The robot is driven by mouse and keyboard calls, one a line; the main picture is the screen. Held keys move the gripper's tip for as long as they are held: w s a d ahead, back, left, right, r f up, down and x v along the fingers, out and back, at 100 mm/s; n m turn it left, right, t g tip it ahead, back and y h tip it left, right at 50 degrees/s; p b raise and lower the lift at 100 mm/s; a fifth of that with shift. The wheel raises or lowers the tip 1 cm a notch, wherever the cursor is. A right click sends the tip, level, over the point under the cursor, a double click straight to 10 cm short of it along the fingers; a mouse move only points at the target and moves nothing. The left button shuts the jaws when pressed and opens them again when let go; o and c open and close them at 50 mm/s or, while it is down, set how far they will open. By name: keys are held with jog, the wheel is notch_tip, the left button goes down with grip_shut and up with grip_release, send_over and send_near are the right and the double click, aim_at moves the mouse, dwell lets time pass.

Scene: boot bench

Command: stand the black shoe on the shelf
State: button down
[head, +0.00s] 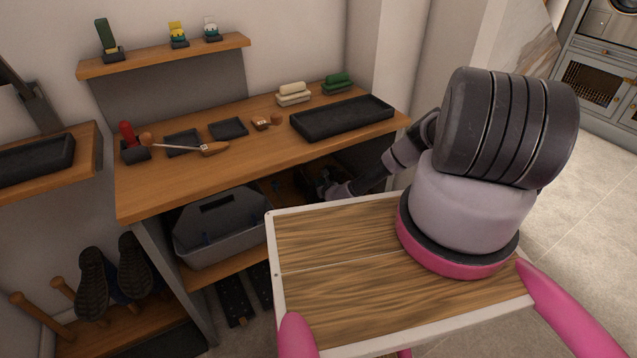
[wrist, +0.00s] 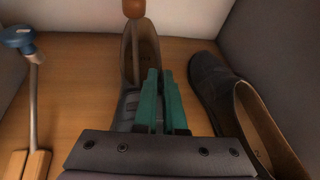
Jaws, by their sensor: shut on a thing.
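In the wrist view, a dark shoe (wrist: 127,108) with a tan inside lies in the middle, toe towards me. A brown knob (wrist: 134,8) shows over its heel end. My gripper (wrist: 160,73) has green fingers, shut on this shoe at its right side. A second shoe (wrist: 217,83), black with a tan lining, rests on the wooden shelf (wrist: 187,52) to the right, apart from the fingers. I cannot tell for sure which is the task's black shoe. In the head view my gripper (head: 328,190) is inside the bench's lower right bay, where the shoes are mostly hidden.
A shoe tree with a blue knob (wrist: 18,36) and wooden foot lies left on the shelf. Grey walls close in both sides. In the head view the benchtop (head: 240,170) is above my arm, holding a black tray (head: 342,117). A grey caddy (head: 220,232) fills the left bay.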

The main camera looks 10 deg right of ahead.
jog(key=shift+f, duration=0.4)
jog(key=c, duration=0.9)
grip_release()
jog(key=shift+f, duration=0.1)
